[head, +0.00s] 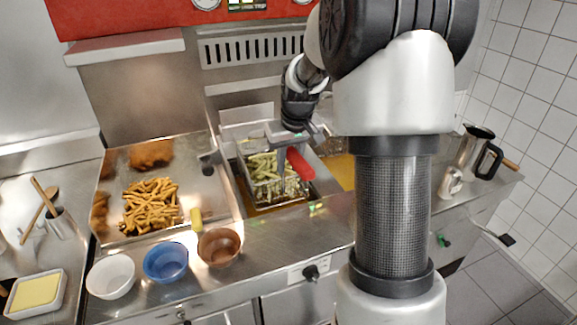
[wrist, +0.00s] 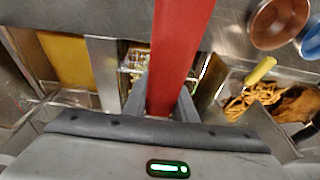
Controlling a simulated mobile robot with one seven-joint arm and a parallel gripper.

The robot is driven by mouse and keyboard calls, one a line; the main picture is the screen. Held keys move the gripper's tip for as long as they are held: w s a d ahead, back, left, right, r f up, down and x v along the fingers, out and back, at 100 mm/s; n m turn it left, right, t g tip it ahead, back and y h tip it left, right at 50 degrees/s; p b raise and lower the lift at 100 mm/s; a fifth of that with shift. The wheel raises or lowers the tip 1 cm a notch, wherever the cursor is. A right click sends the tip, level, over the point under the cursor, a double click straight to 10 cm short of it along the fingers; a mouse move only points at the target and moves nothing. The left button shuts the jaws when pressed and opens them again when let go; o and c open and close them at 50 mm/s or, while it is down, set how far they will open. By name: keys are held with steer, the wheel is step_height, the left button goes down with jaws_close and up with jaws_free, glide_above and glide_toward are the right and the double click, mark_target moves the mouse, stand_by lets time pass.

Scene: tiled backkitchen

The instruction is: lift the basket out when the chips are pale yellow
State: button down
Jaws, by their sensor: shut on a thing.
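The wire basket (head: 262,189) sits in the left well of the fryer (head: 238,203), filled with chips (head: 262,166). These chips look pale yellow with a slightly greenish tint. Brownish oil shows at the basket's front edge; how deep the basket sits is hard to tell. My gripper (head: 288,158) is above the basket, shut on its red handle (head: 300,164). In the wrist view the handle (wrist: 182,50) runs between the fingers of my gripper (wrist: 162,103). Part of the basket (wrist: 134,60) shows behind it, mostly hidden.
A steel tray (head: 215,187) on the left holds browner chips (head: 152,205) and has a yellow-handled tool (head: 196,219). White (head: 110,276), blue (head: 166,262) and brown (head: 219,246) bowls line the front edge. A second well with yellow oil (head: 346,172) lies right. A jug (head: 474,150) stands far right.

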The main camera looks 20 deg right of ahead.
step_height(320, 180, up, 7)
steer(key=p, duration=0.4)
steer(key=shift+r, duration=0.2)
steer(key=shift+w+a, duration=0.1)
steer(key=shift+w, duration=0.05)
